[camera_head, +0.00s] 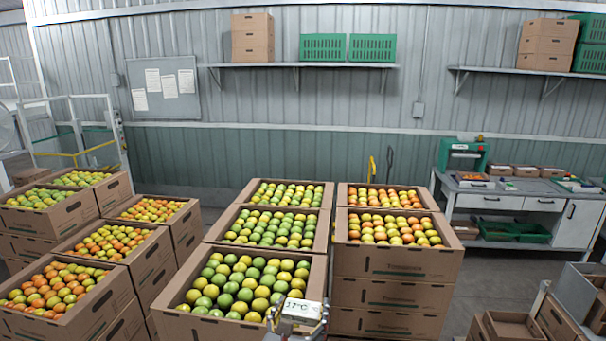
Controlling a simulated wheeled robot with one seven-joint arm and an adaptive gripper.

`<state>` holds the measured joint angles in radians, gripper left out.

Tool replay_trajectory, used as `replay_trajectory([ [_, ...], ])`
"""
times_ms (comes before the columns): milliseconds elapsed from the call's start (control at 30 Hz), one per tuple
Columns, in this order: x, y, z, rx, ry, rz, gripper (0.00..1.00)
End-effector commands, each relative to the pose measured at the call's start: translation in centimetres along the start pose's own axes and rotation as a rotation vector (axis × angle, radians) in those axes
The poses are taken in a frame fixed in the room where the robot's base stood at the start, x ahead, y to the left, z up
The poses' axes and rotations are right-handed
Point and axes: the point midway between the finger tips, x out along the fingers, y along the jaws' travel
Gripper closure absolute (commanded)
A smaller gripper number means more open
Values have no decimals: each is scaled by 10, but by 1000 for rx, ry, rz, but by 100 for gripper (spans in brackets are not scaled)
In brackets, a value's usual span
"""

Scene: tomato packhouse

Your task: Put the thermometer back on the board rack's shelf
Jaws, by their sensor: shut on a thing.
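The thermometer (299,309) is a small white device with a display reading 17°C, at the bottom centre of the head view. My gripper (297,324) is shut on it, with a finger on each side. Most of my gripper and arm is cut off by the bottom edge. The thermometer appears in front of the near edge of an open carton (208,326) of green and yellow tomatoes. I cannot pick out the board rack with certainty. A grey notice board (187,105) with papers hangs on the back wall at left.
Stacked tomato cartons stand at centre right (395,263) and at left (103,311). A workbench (520,201) with a green machine (463,155) is at the right. Wall shelves (255,65) hold boxes and green crates. Grey floor shows between the cartons and bench.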

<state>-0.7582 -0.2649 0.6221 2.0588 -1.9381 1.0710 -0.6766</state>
Motion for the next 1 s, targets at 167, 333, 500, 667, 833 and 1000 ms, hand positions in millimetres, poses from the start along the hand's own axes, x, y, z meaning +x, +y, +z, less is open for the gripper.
replay_trajectory([
  [167,50,-47,-28,1,3,-37,66],
  [333,87,-92,-61,5,5,-57,66],
  [500,111,-131,-90,7,4,-70,66],
  [667,125,-162,-116,11,3,-81,66],
  [833,132,-174,-142,13,-2,-80,66],
  [1000,135,-174,-167,12,-1,-80,66],
])
